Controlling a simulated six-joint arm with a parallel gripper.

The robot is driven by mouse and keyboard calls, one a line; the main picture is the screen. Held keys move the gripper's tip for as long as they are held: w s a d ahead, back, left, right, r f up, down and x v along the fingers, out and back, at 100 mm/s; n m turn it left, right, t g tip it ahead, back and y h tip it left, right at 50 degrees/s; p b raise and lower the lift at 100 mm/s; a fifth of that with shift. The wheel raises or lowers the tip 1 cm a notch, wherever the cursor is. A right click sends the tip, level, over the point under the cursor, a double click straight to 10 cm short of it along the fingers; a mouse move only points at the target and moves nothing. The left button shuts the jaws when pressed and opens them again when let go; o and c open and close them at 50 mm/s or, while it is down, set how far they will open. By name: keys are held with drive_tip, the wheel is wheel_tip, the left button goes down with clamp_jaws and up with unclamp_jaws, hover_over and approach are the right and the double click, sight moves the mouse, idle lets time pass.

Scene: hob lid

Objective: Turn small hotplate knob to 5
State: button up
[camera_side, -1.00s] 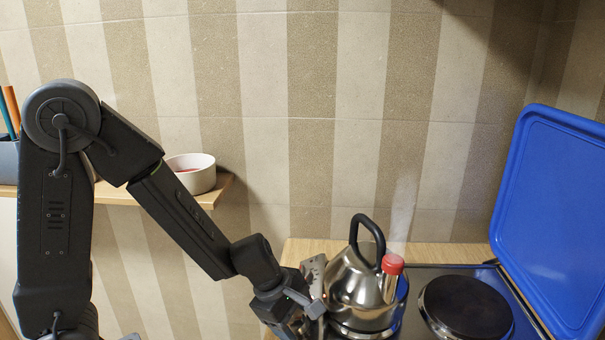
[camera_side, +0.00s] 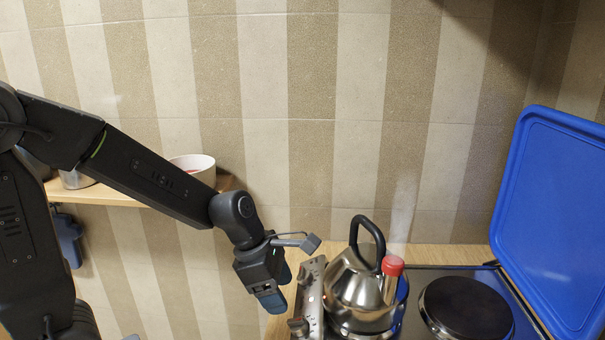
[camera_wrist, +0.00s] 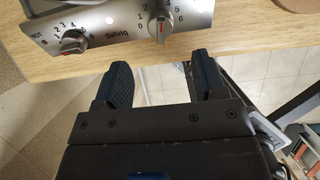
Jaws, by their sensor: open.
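The steel control panel (camera_wrist: 115,30) of the hob carries two grey knobs with printed numbers. In the wrist view one knob (camera_wrist: 72,41) is at the left and the other knob (camera_wrist: 160,27) is nearer the middle; I cannot tell which one serves the small hotplate, nor read either pointer surely. In the side view the knobs show at the panel's front, one lower (camera_side: 298,327) and one higher (camera_side: 308,279). My gripper (camera_wrist: 161,80) is open and empty, fingers apart, short of the panel and touching neither knob. In the side view my gripper (camera_side: 272,296) hangs left of the panel.
A steel kettle (camera_side: 350,290) with a black handle and red spout tip stands on the hob just behind the panel, steaming. A black hotplate (camera_side: 466,307) is bare beside it. The blue lid (camera_side: 550,220) stands open at right. A bowl (camera_side: 195,168) sits on the wall shelf.

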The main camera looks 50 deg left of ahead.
drive_tip(key=s+a+r+m+t+y, duration=0.15)
drive_tip(key=s+r+m, duration=0.4)
drive_tip(key=m, duration=0.75)
drive_tip(key=s+a+r+m+t+y, duration=0.15)
drive_tip(key=s+r+m, duration=0.4)
drive_tip(key=m, duration=0.85)
drive_tip(key=w+d+r+n+g, duration=0.1)
drive_tip(key=w+d+r+n, duration=0.2)
drive_tip(key=w, duration=0.4)
drive_tip(key=w+d+r+n+g, duration=0.2)
drive_tip(key=w+d+r+n, duration=0.1)
drive_tip(key=w+r+n, duration=0.3)
drive_tip(key=shift+w+r, duration=0.65)
drive_tip(key=shift+r, duration=0.4)
drive_tip(key=shift+c, duration=0.5)
